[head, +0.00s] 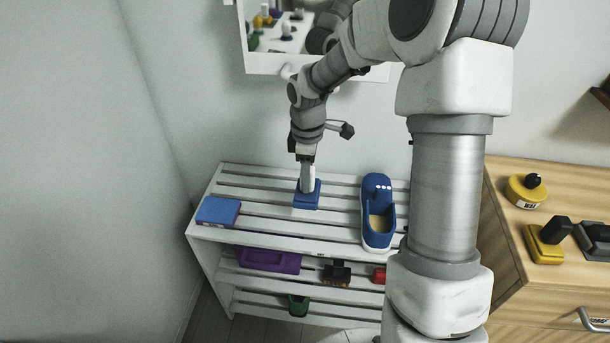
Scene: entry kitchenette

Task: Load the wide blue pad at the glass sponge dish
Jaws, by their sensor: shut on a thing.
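My gripper (307,182) points down over the top of the white slatted rack. It is shut on a small blue block-like thing (306,200) at the rack's middle. The fingers hide part of this thing, and I cannot tell whether it touches the slats. A wider, flat blue pad (218,211) lies at the rack's front left corner, apart from my gripper. I cannot make out a glass sponge dish in this view.
On the white rack (262,233), a blue and white shoe-shaped thing (377,190) stands right of my gripper. Lower shelves hold a purple thing (268,260), a dark brush (337,273) and a green thing (299,305). A wooden cabinet (575,190) with yellow and black tools stands right.

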